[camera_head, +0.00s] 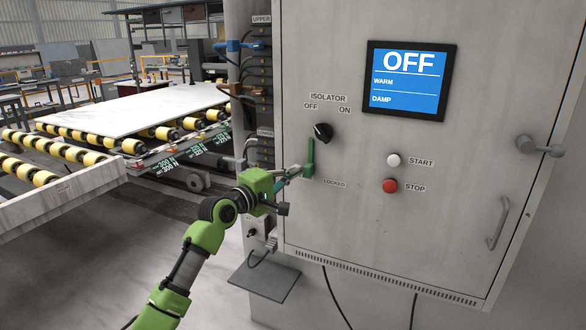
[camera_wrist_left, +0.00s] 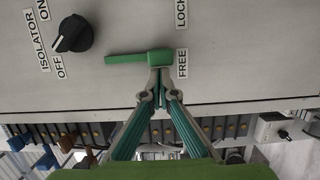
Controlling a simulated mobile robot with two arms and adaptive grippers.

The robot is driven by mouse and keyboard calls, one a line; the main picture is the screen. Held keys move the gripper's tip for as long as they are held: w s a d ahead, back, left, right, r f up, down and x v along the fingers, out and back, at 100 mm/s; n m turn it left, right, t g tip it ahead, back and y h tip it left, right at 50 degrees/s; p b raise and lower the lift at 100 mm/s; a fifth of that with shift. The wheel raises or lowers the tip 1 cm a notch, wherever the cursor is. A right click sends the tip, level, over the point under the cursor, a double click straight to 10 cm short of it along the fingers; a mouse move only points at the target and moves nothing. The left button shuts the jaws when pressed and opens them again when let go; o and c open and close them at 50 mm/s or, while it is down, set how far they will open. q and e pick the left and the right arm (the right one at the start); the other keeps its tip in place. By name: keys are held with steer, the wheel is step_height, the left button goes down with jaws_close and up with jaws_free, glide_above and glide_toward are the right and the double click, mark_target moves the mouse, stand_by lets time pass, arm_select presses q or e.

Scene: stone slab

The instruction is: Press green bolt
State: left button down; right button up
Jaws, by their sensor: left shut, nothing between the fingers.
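The green bolt (camera_head: 310,153) is on the grey cabinet door, below the isolator knob, and stands upright in the head view. In the left wrist view the bolt (camera_wrist_left: 135,58) is a flat green bar with a thicker block at one end, beside the FREE label (camera_wrist_left: 183,63). My left gripper (camera_head: 304,172) comes in from the left. Its fingers are shut and empty. In the left wrist view its fingertips (camera_wrist_left: 160,74) are right at the thicker end of the bolt. They overlap its edge, and I cannot tell whether they touch it.
The black isolator knob (camera_head: 323,131) points toward OFF. The screen (camera_head: 408,82) reads OFF, WARM, DAMP. A white START button (camera_head: 393,160), a red STOP button (camera_head: 390,186) and a door handle (camera_head: 498,223) are to the right. A roller conveyor (camera_head: 75,153) stands at the left.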

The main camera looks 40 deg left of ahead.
mark_target(320, 168)
arm_select(q)
steer(key=shift+a+f, duration=0.1)
steer(key=shift+f, duration=0.05)
steer(key=d+p, duration=0.2)
steer(key=w+d+p, duration=0.1)
steer(key=d, duration=0.1)
steer(key=shift+r+p, duration=0.2)
steer(key=shift+p, duration=0.15)
steer(key=shift+d+f, duration=0.1)
steer(key=shift+d, duration=0.15)
steer(key=shift+w, duration=0.1)
